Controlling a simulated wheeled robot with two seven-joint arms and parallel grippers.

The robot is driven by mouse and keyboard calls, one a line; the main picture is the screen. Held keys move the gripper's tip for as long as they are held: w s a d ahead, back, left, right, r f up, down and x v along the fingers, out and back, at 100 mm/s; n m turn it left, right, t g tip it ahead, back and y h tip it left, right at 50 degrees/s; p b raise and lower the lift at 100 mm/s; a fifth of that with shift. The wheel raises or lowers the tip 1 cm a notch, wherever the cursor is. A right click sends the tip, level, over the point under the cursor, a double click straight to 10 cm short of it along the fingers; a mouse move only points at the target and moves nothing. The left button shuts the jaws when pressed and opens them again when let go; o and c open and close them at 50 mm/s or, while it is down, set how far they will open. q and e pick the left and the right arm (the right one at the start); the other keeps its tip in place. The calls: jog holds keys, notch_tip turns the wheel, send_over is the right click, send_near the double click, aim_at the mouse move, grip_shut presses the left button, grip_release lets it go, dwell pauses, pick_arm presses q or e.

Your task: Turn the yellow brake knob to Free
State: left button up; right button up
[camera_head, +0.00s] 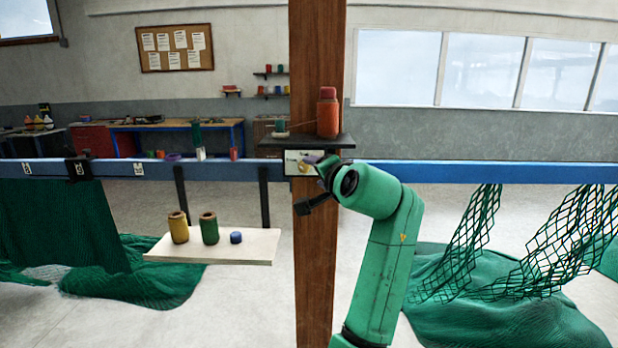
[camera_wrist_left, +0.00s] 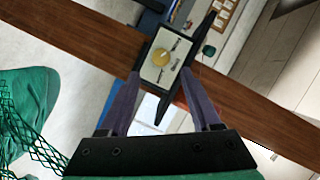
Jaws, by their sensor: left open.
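The yellow brake knob (camera_wrist_left: 161,57) sits on a pale panel (camera_wrist_left: 153,71) with dark marks in the left wrist view. The marks are too small to read, so I cannot tell the knob's setting. The panel (camera_head: 291,162) also shows in the head view on the brown post, partly hidden by my gripper. My left gripper (camera_head: 314,164) is in front of the panel's right part. In the left wrist view its two purple fingers (camera_wrist_left: 160,72) are spread wide, with the knob ahead between them; I see no contact. My right gripper is not in view.
A black shelf (camera_head: 275,147) above the panel holds an orange bottle (camera_head: 328,117). A blue rail (camera_head: 480,172) crosses behind the brown post (camera_head: 317,255). A pale board (camera_head: 215,249) at left carries two spools and a blue piece. Green nets (camera_head: 500,318) hang and lie around.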

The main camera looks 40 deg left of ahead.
pick_arm(q)
jog(key=b+v, duration=0.1)
jog(key=v, duration=0.6)
jog(key=shift+s+d, duration=0.2)
jog(key=shift+d, duration=0.05)
